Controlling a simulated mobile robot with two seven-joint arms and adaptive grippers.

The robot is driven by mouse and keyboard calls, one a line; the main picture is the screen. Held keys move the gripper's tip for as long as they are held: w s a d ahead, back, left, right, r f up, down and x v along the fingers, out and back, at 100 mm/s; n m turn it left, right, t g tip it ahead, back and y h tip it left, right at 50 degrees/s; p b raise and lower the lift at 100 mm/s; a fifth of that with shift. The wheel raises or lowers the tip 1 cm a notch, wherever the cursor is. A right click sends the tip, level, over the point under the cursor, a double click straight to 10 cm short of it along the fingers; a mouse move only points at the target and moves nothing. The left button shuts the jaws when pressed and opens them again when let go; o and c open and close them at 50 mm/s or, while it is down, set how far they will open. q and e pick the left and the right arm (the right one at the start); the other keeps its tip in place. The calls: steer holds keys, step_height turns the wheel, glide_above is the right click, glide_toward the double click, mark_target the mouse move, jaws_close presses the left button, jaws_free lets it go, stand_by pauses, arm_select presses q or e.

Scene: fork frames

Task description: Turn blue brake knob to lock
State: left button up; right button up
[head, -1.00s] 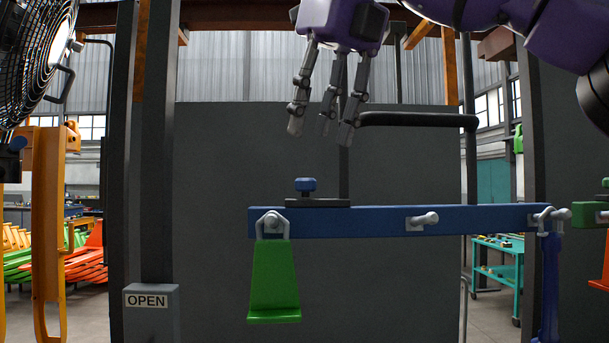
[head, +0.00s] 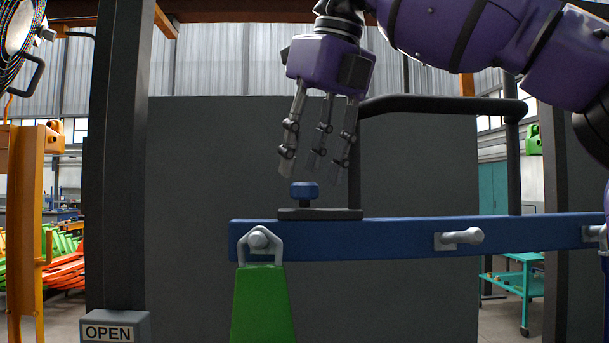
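The blue brake knob (head: 305,190) stands on a dark base plate (head: 320,214) on top of a blue horizontal bar (head: 380,235). My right gripper (head: 312,172) comes down from the upper right, its fingers pointing down with gaps between them. It is open and empty. In the picture its fingertips are just above the knob, with no clear contact; how far they are apart in depth I cannot tell. My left gripper is not in view.
A green hanging piece (head: 262,305) hangs from a metal shackle at the bar's left end. A metal handle (head: 460,238) sticks out of the bar. A dark bent tube (head: 440,103) stands behind my gripper. A post with an OPEN box (head: 112,327) stands at left.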

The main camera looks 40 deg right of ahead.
mark_target(305, 191)
steer(key=shift+x, duration=1.5)
steer(key=shift+w+d, duration=0.1)
steer(key=shift+d, duration=0.05)
steer(key=c, duration=1)
steer(key=shift+n+y, duration=0.6)
steer(key=shift+n, duration=0.8)
steer(key=shift+o, duration=0.2)
